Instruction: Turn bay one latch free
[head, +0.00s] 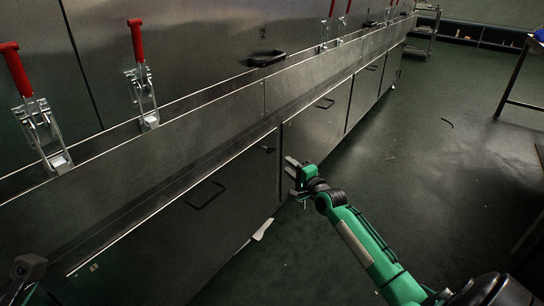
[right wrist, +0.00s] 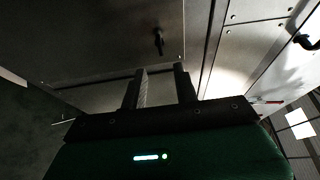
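Toggle latches with red handles sit along the dryer's steel side in the head view. The nearest latch (head: 40,135) is at the far left, with its red handle (head: 15,68) standing up and tilted. A second latch (head: 143,95) stands to its right, its red handle (head: 136,40) also up. Others show farther off near the top. I cannot tell which one is bay one's. My right gripper (head: 290,167) is low in front of the lower panels, away from the latches. Its fingers also show apart and empty in the right wrist view (right wrist: 161,88).
A long steel ledge (head: 200,125) runs below the latches. Lower panels carry dark handles (head: 205,195). A black handle (head: 267,59) sits on the upper wall. The floor (head: 420,160) at right is mostly open.

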